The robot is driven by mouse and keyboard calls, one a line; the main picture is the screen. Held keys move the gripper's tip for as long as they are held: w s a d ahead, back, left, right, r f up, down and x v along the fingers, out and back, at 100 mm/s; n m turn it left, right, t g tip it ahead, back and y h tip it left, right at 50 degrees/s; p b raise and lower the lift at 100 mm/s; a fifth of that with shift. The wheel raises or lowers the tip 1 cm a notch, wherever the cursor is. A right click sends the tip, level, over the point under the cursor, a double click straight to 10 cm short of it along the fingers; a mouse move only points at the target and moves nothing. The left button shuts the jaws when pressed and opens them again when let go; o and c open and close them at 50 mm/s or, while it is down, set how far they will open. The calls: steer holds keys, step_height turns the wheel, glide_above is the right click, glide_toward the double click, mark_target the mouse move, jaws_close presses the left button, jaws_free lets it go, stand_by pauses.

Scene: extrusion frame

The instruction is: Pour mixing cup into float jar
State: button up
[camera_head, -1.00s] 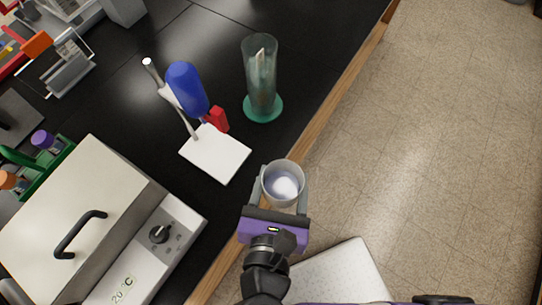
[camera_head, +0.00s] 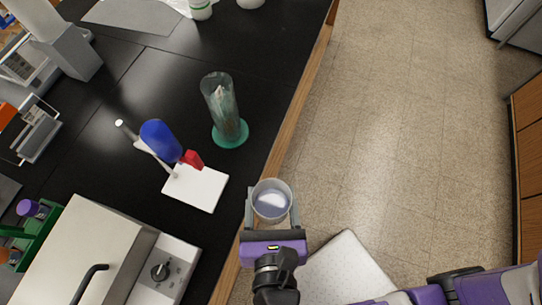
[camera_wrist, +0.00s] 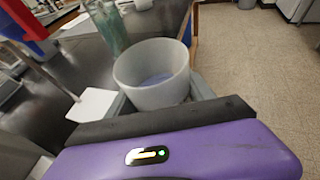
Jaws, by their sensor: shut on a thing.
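The mixing cup (camera_head: 271,201) is a translucent whitish cup with a clear, pale liquid inside. My gripper (camera_head: 271,212) is shut on it and holds it about upright, over the bench's front edge. The cup fills the middle of the wrist view (camera_wrist: 154,76), between the grey fingers. The float jar (camera_head: 225,108) is a tall clear greenish cylinder on a round green base, standing on the black bench beyond the cup. Something pale is inside it, hard to make out. In the wrist view the jar (camera_wrist: 111,28) shows behind the cup, apart from it.
A stand with a white base (camera_head: 195,188), a blue part (camera_head: 160,140) and a red clamp (camera_head: 192,159) is left of the jar. A water bath with a lid (camera_head: 85,255) is at lower left. Wooden edging (camera_head: 290,110) borders the bench; open floor lies right.

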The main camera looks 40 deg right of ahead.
steer(key=shift+r+p, duration=1.35)
steer(key=shift+p, duration=0.45)
